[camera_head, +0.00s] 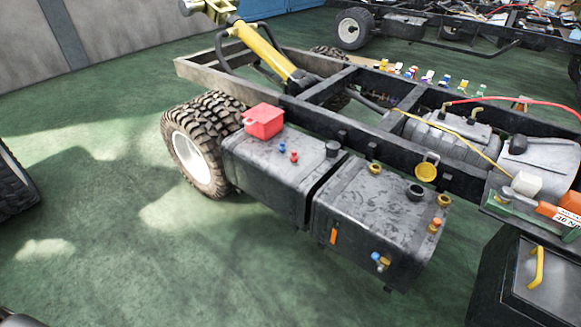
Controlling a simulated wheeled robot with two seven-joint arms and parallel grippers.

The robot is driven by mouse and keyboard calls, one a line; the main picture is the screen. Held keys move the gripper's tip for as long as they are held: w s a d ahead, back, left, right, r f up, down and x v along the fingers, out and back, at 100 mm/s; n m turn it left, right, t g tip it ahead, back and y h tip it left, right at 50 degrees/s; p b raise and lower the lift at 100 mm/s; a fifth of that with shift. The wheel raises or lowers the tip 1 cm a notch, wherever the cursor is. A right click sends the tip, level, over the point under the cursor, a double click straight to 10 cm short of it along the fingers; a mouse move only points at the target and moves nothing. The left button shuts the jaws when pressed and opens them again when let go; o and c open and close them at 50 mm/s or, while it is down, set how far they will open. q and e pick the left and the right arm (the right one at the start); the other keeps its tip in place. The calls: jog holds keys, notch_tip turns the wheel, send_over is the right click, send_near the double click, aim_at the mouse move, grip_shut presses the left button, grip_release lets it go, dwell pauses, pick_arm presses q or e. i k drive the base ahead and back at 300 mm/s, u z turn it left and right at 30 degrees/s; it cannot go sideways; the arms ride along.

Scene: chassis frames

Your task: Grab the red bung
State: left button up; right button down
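A small red plug (294,157), which looks like the red bung, stands on top of the left dark tank (262,172) on the side of the chassis frame. A small blue plug (282,148) is close beside it, a little up and to the left. A larger red box-shaped piece (264,121) sits at the tank's back left corner. Neither of my grippers shows in this view, so I cannot see whether they are open or shut.
A second dark tank (375,208) with several caps adjoins on the right. A wheel (198,150) is left of the tanks. A dark box with a yellow handle (537,267) stands at the lower right. The green floor (200,270) in front is clear.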

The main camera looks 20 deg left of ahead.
aim_at(293, 157)
jog(key=u, duration=0.1)
jog(key=k, duration=0.25)
jog(key=z, duration=0.9)
jog(key=i, duration=1)
jog(key=u, duration=0.55)
